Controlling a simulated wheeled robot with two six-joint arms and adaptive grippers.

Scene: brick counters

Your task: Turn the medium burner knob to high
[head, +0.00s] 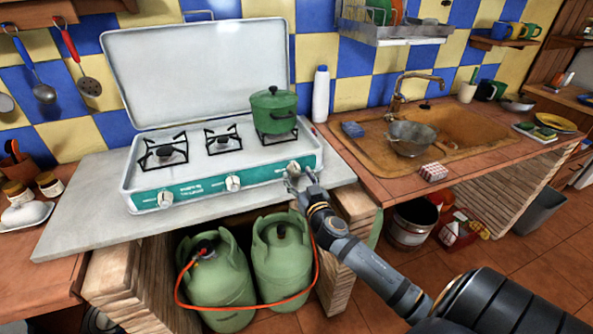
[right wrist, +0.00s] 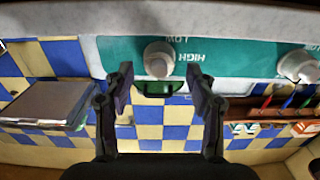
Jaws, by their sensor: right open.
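The white gas stove (head: 220,165) has a green front panel with three white knobs: a left knob (head: 165,199), a middle knob (head: 232,183) and a right knob (head: 293,168). No frame labels which one is the medium burner's. My right gripper (head: 297,179) is at the right knob, partly overlapping it. In the right wrist view the picture is upside down. There the near knob (right wrist: 158,60) lies just beyond and between the open fingers (right wrist: 160,82), with LOW and HIGH printed beside it. Contact is not visible. The fingers hold nothing. My left gripper is out of view.
A green pot (head: 273,110) stands on the right burner, and the stove lid (head: 200,70) is raised. A white bottle (head: 321,95) stands right of the stove. Two green gas cylinders (head: 215,280) with an orange hose are below the counter.

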